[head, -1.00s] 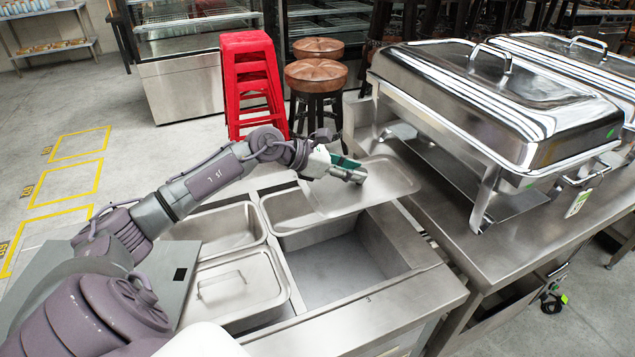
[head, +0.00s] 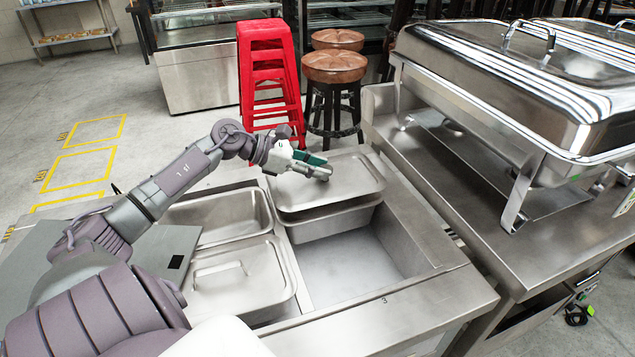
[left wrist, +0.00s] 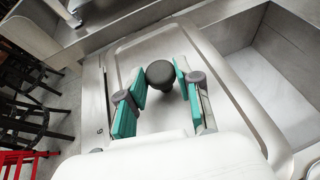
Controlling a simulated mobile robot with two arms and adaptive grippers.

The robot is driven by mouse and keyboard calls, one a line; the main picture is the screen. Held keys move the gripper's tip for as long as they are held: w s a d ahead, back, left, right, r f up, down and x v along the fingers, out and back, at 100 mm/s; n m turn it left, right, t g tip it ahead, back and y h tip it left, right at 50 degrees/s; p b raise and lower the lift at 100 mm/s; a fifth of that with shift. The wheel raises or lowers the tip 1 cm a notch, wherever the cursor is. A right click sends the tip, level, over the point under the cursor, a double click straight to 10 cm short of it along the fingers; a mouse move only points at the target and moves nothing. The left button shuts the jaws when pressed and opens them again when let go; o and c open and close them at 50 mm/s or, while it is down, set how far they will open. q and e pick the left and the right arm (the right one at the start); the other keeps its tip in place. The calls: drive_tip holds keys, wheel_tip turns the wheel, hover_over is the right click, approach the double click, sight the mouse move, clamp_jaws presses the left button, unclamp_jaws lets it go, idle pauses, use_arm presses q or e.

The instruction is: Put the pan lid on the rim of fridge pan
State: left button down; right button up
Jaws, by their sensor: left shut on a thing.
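The flat steel pan lid (head: 350,186) is over the fridge pan (head: 335,223) at the back right of the counter. My left gripper (head: 324,172) is shut on the lid's dark knob (left wrist: 160,74), which shows between the teal-padded fingers in the left wrist view. The lid looks nearly level and covers most of the pan opening. A dark gap shows under its front edge, above the pan's front wall. I cannot tell whether the lid touches the far rim. My right gripper is not in view.
An open pan (head: 225,216) and a lidded pan (head: 240,278) sit to the left. An empty well (head: 350,268) is in front of the fridge pan. A chafing dish (head: 520,85) stands on the right counter. Red stools (head: 268,75) are behind.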

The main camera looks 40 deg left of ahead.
use_arm(q)
wheel_tip(320, 180, down, 4)
drive_tip(key=shift+w+r+b, duration=0.1)
drive_tip(key=shift+b, duration=0.75)
drive_tip(key=c, duration=0.8)
unclamp_jaws()
wheel_tip(320, 180, up, 5)
drive_tip(key=p, duration=0.5)
hover_over(274, 183)
drive_tip(key=shift+r, duration=0.1)
drive_tip(key=shift+s+a, duration=0.25)
drive_tip(key=shift+s, duration=0.05)
drive_tip(key=shift+r, duration=0.1)
